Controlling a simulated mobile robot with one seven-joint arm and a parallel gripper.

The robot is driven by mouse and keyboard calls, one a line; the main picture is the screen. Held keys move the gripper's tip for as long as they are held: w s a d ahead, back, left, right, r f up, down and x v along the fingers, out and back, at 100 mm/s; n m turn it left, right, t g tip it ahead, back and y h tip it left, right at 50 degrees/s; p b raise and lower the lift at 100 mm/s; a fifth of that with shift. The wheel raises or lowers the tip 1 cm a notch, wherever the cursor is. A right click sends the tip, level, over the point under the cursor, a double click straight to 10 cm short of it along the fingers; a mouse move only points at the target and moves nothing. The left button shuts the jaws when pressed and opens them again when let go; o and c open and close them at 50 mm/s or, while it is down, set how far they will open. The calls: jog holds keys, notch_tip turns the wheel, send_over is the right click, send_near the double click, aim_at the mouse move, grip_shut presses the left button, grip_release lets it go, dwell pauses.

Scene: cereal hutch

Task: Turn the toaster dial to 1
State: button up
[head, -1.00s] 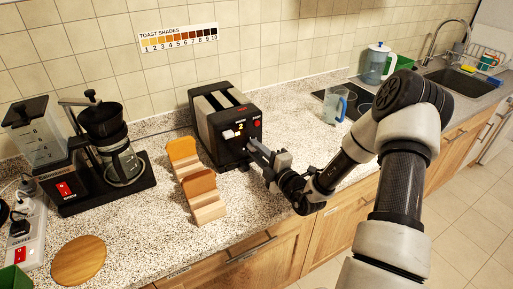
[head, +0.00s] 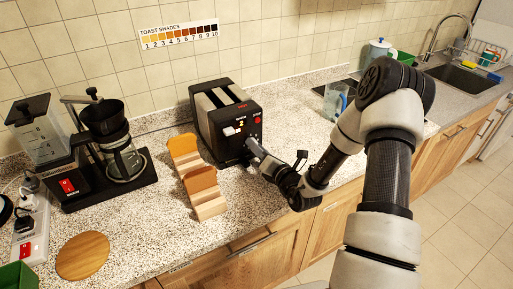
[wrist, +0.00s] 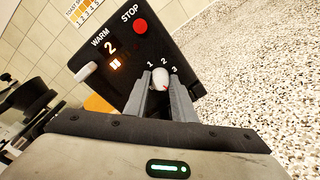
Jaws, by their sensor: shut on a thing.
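The black toaster (head: 226,118) stands against the back of the counter, its control face toward my arm. In the wrist view its face (wrist: 125,55) shows a lit "2", two orange bars, a white lever (wrist: 86,71) and a red STOP button (wrist: 140,26). My gripper (wrist: 160,92) is shut on the dial, one finger on each side. In the head view my gripper (head: 252,147) hides the dial.
The counter front is mostly clear.

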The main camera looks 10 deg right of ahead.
jog(key=n+b, duration=0.1)
jog(key=n, duration=0.3)
jog(key=shift+f+h, duration=0.15)
jog(key=shift+h, duration=0.15)
jog(key=n+b, duration=0.2)
jog(key=n, duration=0.2)
jog(key=shift+t, duration=0.3)
jog(key=n+b, duration=0.4)
jog(key=shift+a+f, duration=0.1)
jog(key=shift+f, duration=0.1)
jog(key=n+b, duration=0.3)
jog(key=b, duration=0.1)
jog(key=shift+n+h, duration=0.3)
jog(key=shift+n, duration=0.1)
jog(key=n+b, duration=0.5)
jog(key=b, duration=0.2)
jog(key=shift+f+t, duration=0.15)
jog(key=shift+t, duration=0.25)
jog(key=n+b, duration=0.4)
jog(key=b, duration=0.1)
jog(key=n+b, duration=0.1)
jog(key=n, duration=0.1)
jog(key=shift+r+n+b, duration=0.2)
jog(key=shift+n+b, duration=0.15)
jog(key=shift+n, duration=0.05)
jog(key=shift+r+n+y, duration=0.1)
jog(key=shift+n+y, duration=0.3)
jog(key=shift+n, duration=1.6)
